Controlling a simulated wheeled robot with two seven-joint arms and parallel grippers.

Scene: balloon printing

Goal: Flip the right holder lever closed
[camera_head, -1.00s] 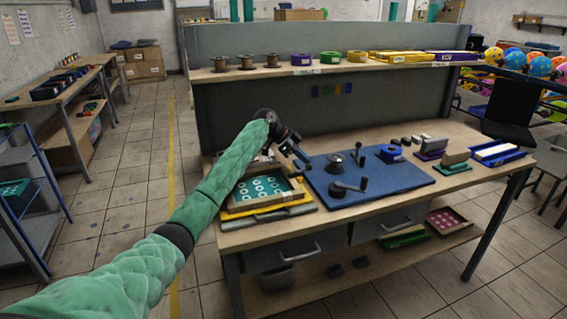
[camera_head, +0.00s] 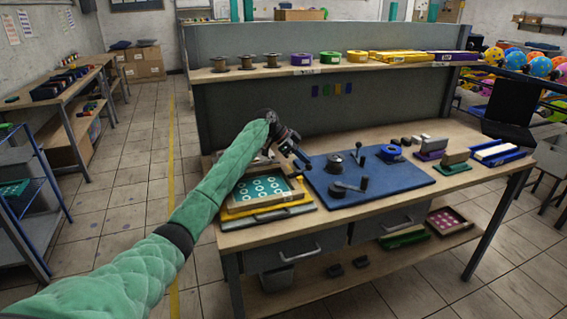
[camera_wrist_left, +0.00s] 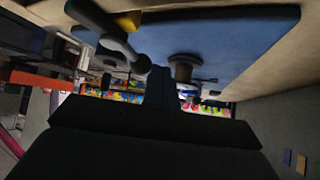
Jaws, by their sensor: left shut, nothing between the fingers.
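On the blue mat (camera_head: 410,183) stand two dark round bases with levers. The back base (camera_head: 335,163) has a thin lever (camera_head: 358,152) standing up beside it. The front base (camera_head: 338,191) has a stubby handle (camera_head: 363,184) on its right. I cannot tell which is the right holder lever. My left gripper (camera_head: 304,163) is shut and empty, above the mat's left edge and left of both bases. In the left wrist view my fingers (camera_wrist_left: 167,88) point toward the mat; a dark lever with a grey ring (camera_wrist_left: 118,44) lies ahead to their left, apart from them. My right gripper is out of view.
A teal printed frame (camera_head: 262,188) on a yellow base sits left of the mat, under my left wrist. A blue tape roll (camera_head: 390,153) stands at the mat's back right. A shelf (camera_head: 410,69) with spools runs behind. The mat's right front is clear.

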